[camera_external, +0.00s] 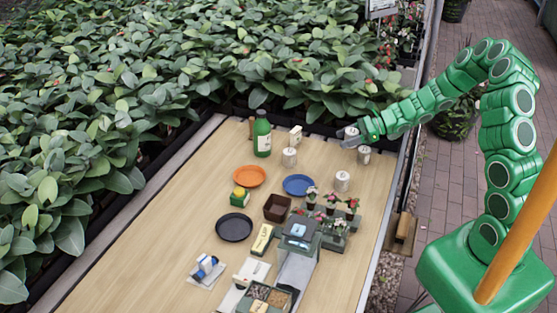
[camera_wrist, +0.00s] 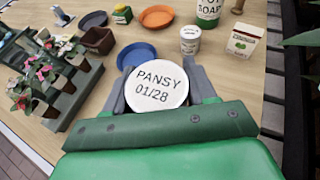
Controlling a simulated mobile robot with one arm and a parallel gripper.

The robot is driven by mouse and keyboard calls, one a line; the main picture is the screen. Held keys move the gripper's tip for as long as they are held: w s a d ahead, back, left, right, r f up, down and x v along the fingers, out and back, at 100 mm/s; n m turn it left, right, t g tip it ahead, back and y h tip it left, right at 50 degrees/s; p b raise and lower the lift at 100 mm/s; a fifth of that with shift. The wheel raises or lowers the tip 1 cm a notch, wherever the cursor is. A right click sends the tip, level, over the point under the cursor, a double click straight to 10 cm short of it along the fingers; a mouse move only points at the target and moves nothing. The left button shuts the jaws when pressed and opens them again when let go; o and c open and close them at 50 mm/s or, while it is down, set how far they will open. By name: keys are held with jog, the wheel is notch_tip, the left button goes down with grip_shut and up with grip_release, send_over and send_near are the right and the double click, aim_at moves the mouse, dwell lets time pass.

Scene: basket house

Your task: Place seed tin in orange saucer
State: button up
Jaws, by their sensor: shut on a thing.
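My gripper (camera_external: 352,141) is shut on a pale seed tin (camera_external: 350,131) near the back right of the table. In the wrist view the tin's white lid (camera_wrist: 157,87) reads "PANSY 01/28", and the fingers of my gripper (camera_wrist: 158,80) are on either side of it. The tin's lower part is hidden there, and its height above the table is hard to tell. The orange saucer (camera_external: 249,177) lies empty on the table, left of my gripper. It also shows in the wrist view (camera_wrist: 148,20), beyond the blue saucer (camera_wrist: 137,52).
Other tins stand nearby (camera_external: 289,157) (camera_external: 342,181) (camera_external: 364,156). A green soap bottle (camera_external: 262,137) and a seed packet (camera_external: 296,136) stand at the back. The blue saucer (camera_external: 298,185), a brown pot (camera_external: 277,207) and potted flowers (camera_external: 331,210) are nearer.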

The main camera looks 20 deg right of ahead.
jog(key=shift+s+d+r, duration=0.1)
jog(key=shift+s, duration=0.1)
jog(key=s+a+r, duration=0.1)
jog(key=a, duration=1.1)
jog(key=s+a+r, duration=0.2)
jog(key=a, duration=1.1)
send_over(252, 181)
jog(key=f, duration=0.9)
jog(key=shift+s+d+f, duration=0.1)
jog(key=shift+s+d, duration=0.2)
jog(key=shift+w+a+f, duration=0.2)
jog(key=shift+w+f, duration=0.05)
jog(key=shift+f, duration=0.2)
jog(key=shift+a+f, duration=0.1)
jog(key=shift+f, duration=1.4)
jog(key=shift+f, duration=0.65)
